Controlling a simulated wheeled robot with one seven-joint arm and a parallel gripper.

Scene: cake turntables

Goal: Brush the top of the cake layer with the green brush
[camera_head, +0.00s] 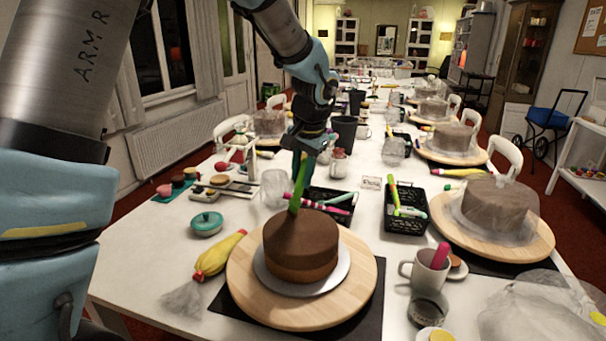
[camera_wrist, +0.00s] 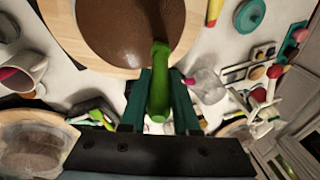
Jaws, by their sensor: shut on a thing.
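The brown cake layer (camera_head: 301,247) sits on a silver board on the round wooden turntable (camera_head: 245,285) at the front of the table. In the wrist view, the cake's brown top (camera_wrist: 120,30) is at the upper middle. My gripper (camera_head: 305,158) is above the cake's far side, shut on the green brush (camera_head: 297,188). The brush slants down, with its lower end over the cake top. I cannot tell whether its bristles touch. In the wrist view, the brush (camera_wrist: 160,85) stands between the two fingers of my gripper (camera_wrist: 159,100).
A yellow piping bag (camera_head: 218,256) and a teal lidded pot (camera_head: 206,223) lie left of the turntable. A black basket (camera_head: 334,203) of pens is behind it, another (camera_head: 405,222) right. A mug (camera_head: 427,272) and a second turntable (camera_head: 520,246) with a wrapped cake stand right.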

